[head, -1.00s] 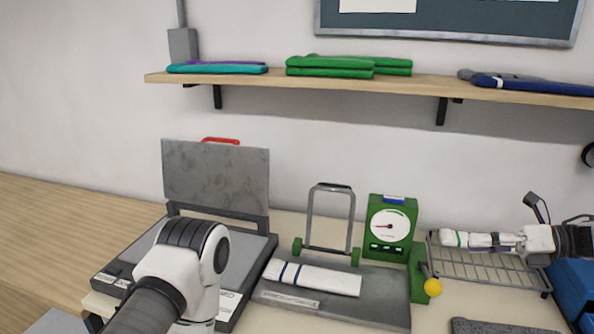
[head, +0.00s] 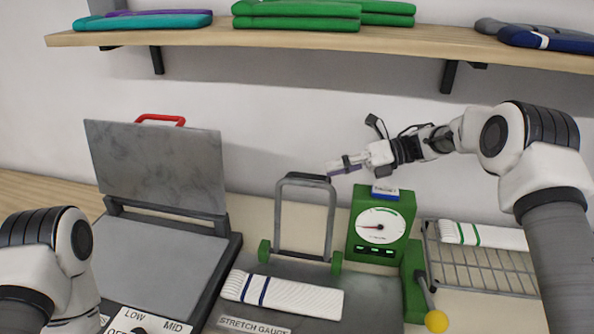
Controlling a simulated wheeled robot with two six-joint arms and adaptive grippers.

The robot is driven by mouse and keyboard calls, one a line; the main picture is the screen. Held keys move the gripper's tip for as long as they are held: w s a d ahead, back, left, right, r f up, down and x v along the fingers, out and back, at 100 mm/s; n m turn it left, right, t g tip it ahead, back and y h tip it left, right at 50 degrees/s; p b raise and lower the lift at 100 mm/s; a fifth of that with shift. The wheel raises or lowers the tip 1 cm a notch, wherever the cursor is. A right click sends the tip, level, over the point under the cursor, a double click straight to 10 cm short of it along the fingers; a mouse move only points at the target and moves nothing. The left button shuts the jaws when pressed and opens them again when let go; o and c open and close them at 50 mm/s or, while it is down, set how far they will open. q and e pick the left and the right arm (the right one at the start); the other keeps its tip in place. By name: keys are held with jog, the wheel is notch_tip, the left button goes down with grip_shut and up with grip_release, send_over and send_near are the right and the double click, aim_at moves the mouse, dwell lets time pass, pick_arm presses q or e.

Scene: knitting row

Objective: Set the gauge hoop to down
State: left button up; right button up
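The gauge hoop (head: 332,215) is a grey upright U-shaped frame with a darker top bar and green feet. It stands at the back of the grey stretch gauge plate (head: 376,293). A white sock with blue stripes (head: 288,294) lies flat on the plate in front of the hoop. My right gripper (head: 340,166) points left, its fingertips close to the right end of the hoop's top bar. I cannot tell whether they touch it or how wide they are apart. My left arm shows at the lower left, but its gripper is out of view.
A green dial gauge (head: 381,226) stands right of the hoop, beside a lever with a yellow knob (head: 436,321). A wire rack (head: 485,268) holds a green-striped sock (head: 484,235). An open press (head: 156,165) stands at left. A shelf (head: 200,37) with folded textiles runs above.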

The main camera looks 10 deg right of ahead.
jog(key=p+x, duration=0.1)
jog(key=x, duration=0.5)
jog(key=shift+s+a+r, duration=0.1)
jog(key=shift+s+r, duration=0.05)
jog(key=shift+r, duration=0.05)
jog(key=shift+a+f+p, duration=0.1)
jog(key=shift+a+p, duration=0.05)
jog(key=shift+p, duration=0.15)
grip_shut()
